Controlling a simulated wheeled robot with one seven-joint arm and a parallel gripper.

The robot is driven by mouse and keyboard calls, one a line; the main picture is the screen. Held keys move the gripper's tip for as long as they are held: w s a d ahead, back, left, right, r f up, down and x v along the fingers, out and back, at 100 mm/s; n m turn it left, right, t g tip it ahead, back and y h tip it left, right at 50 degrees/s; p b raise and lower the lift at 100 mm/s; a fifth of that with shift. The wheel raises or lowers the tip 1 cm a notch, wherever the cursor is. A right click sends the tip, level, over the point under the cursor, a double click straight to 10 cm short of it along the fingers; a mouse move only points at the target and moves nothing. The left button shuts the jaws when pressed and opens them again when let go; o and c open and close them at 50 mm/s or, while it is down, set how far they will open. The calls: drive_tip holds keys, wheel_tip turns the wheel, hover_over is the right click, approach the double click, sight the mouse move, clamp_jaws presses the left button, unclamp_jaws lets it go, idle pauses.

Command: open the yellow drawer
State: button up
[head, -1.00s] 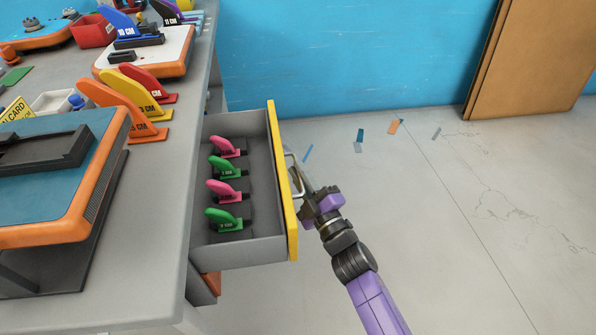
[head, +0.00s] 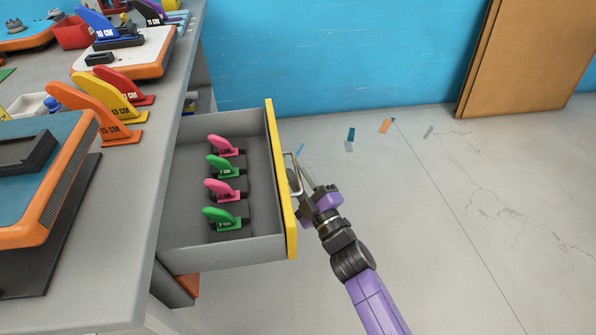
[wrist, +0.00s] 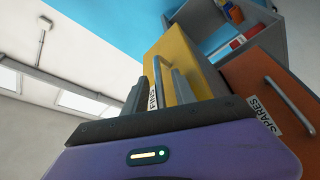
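The yellow-fronted drawer (head: 282,185) is pulled well out of the grey workbench, and its grey inside is open to view. Several small pink and green fins (head: 224,190) stand in a row in it. My gripper (head: 303,181) is at the drawer's metal handle (head: 290,170), with its fingers around the bar. In the wrist view the yellow front (wrist: 183,65) shows past my gripper (wrist: 158,92), with the handle between the fingers and a label partly hidden behind them.
The workbench (head: 140,215) fills the left, with boards and larger fins on top. An orange drawer front labelled SPARES (wrist: 265,90) is beside the yellow one. The floor (head: 450,240) to the right is clear apart from small scraps. A brown panel (head: 520,60) leans at the blue wall.

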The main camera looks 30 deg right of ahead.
drive_tip(key=v, duration=0.7)
drive_tip(key=shift+s, duration=0.4)
drive_tip(key=shift+f, duration=0.1)
drive_tip(key=s+a+r+m+g, duration=0.15)
drive_tip(key=s+m, duration=0.35)
drive_tip(key=s, duration=1.1)
drive_tip(key=s+a+r+m+g, duration=0.1)
drive_tip(key=s+a+m+g, duration=0.3)
drive_tip(key=s, duration=1.2)
wheel_tip(320, 180, up, 18)
drive_tip(key=s+m+p, duration=0.2)
drive_tip(key=p, duration=1.4)
drive_tip(key=shift+s+d+r+m, duration=0.25)
drive_tip(key=shift+s+d+m, duration=0.1)
drive_tip(key=shift+d+m, duration=0.05)
